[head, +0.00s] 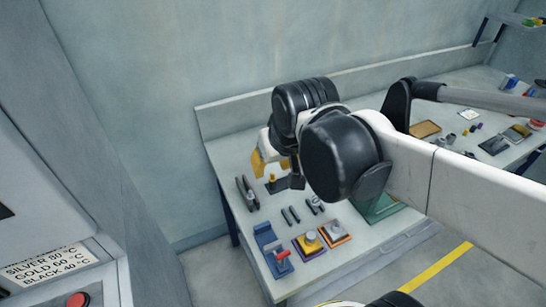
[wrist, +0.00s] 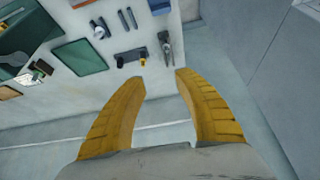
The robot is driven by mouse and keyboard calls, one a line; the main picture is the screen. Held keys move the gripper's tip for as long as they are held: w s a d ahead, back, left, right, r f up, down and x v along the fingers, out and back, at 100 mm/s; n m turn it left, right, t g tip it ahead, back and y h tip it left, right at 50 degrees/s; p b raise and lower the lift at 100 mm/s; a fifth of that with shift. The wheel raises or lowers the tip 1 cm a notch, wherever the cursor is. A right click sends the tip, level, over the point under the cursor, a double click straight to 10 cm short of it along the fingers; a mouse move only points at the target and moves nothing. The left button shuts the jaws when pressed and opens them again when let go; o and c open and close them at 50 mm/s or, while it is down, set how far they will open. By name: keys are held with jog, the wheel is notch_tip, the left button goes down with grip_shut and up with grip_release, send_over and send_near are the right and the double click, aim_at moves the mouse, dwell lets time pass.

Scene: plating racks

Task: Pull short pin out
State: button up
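A dark block (wrist: 131,54) on the workbench carries two small upright pegs in the wrist view. One peg is dark with some yellow (wrist: 120,62), the other yellowish (wrist: 143,61). I cannot tell which is the short pin. In the head view the block (head: 282,184) shows one yellow peg (head: 272,178), partly behind my arm. My gripper (wrist: 160,76) has two yellow fingers spread apart with nothing between them. In the head view its fingers (head: 258,163) are above the bench's back left part, close to the block in the picture and apart from it.
Pliers (wrist: 165,46) lie beside the block. Dark rods (head: 290,214), a blue stand (head: 265,236) with a red-handled clamp (head: 282,257), small coloured trays (head: 335,233) and a green tray (head: 376,210) share the bench. A wall stands behind. A panel with a red button (head: 77,300) is at left.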

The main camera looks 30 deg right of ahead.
jog(key=w+d+f+m+g, duration=0.1)
jog(key=w+d+f+g, duration=0.15)
jog(key=w, duration=0.55)
jog(key=m+g+p, duration=0.1)
jog(key=g, duration=0.2)
send_over(273, 174)
notch_tip(273, 174, down, 8)
jog(key=shift+w+f, duration=0.15)
jog(key=shift+f, duration=0.65)
notch_tip(273, 174, down, 10)
jog(key=b, duration=0.3)
jog(key=shift+f, duration=0.1)
grip_shut()
